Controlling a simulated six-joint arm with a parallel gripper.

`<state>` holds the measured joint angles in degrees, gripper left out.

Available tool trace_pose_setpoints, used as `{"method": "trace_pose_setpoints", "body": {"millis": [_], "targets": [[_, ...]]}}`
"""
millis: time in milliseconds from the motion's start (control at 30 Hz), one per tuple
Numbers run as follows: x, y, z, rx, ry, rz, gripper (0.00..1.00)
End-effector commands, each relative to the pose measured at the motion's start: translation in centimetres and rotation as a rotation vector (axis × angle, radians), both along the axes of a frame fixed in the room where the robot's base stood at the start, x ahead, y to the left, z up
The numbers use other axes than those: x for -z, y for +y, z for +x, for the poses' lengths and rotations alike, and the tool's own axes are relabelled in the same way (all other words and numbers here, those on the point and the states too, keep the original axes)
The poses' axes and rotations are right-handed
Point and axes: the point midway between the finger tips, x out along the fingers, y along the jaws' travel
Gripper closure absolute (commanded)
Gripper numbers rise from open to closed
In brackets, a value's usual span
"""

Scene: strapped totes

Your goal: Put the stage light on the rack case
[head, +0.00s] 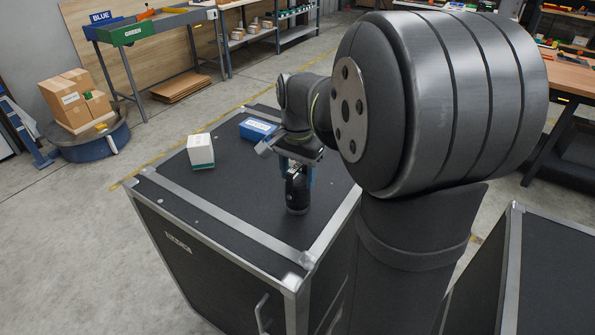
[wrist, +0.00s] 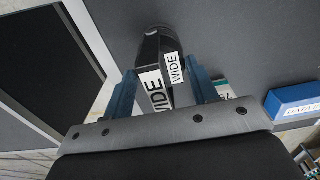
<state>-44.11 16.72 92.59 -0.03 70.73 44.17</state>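The stage light (head: 297,195) is a dark cylinder standing upright on the black top of the rack case (head: 225,205), near its right edge. My gripper (head: 298,178) points down over it, with one blue finger on each side. In the wrist view the light (wrist: 151,50) carries white WIDE labels and sits between the fingertips of my gripper (wrist: 164,78). Narrow gaps show between the light and the fingers, so the gripper looks open around it. The light's base appears to rest on the case top; part of its body is hidden by the fingers.
A white and green box (head: 201,151) and a blue box (head: 257,129) stand on the case top behind the light. Another dark case (head: 545,270) is at the right. The front left of the case top is clear.

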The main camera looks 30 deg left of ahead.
Motion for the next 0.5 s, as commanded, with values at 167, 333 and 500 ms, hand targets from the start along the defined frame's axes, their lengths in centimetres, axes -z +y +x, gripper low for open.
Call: {"method": "trace_pose_setpoints", "body": {"millis": [167,333,500], "targets": [[-0.01,0.0,0.0,0.0,0.0,0.0,0.26],[-0.02,0.0,0.01,0.0,0.0,0.0,0.26],[-0.95,0.06,0.06,0.0,-0.002,0.002,0.26]]}}
